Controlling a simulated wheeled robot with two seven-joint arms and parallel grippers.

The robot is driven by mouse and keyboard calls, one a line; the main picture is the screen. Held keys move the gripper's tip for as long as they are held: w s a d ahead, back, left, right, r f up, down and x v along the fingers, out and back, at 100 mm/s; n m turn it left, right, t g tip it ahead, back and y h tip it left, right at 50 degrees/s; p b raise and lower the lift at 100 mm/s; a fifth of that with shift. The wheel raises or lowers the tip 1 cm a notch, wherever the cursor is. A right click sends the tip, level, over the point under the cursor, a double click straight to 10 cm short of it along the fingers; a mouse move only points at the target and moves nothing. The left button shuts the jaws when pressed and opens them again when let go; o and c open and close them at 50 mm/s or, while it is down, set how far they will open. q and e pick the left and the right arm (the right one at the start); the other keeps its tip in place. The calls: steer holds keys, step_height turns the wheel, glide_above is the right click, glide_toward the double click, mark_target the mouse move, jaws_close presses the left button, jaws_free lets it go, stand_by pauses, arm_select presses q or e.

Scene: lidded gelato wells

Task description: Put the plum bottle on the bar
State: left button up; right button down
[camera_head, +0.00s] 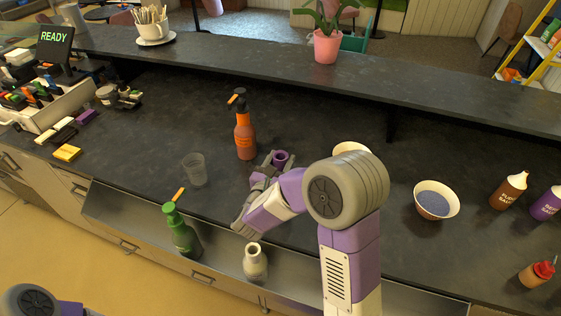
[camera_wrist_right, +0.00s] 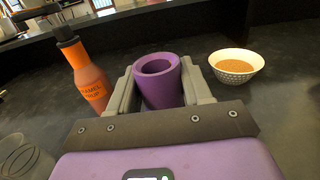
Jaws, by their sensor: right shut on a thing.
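The plum bottle, a purple open-mouthed vessel (camera_head: 280,158), is between the fingers of my right gripper (camera_head: 268,163) over the dark counter, left of my right forearm. In the right wrist view the plum bottle (camera_wrist_right: 158,80) stands upright between both fingers of my right gripper (camera_wrist_right: 160,92), which is shut on it. Its lower part is hidden by the gripper, so I cannot tell whether its base touches the counter. The bar (camera_head: 210,55) is the raised dark ledge running along the back of the counter. My left gripper is out of view.
Bowls (camera_head: 436,200) and sauce bottles (camera_head: 508,189) stand right. On the bar are a stick-filled cup (camera_head: 153,32) and a pink plant pot (camera_head: 327,47); between them is free room.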

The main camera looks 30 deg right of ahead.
steer(key=shift+f, duration=0.15)
steer(key=shift+c, duration=2.4)
jaws_free()
steer(key=shift+s+a+r, duration=0.1)
steer(key=shift+a+r, duration=0.1)
steer(key=shift+a, duration=0.05)
steer(key=v, duration=1.1)
steer(key=shift+s, duration=0.25)
steer(key=shift+a, duration=0.1)
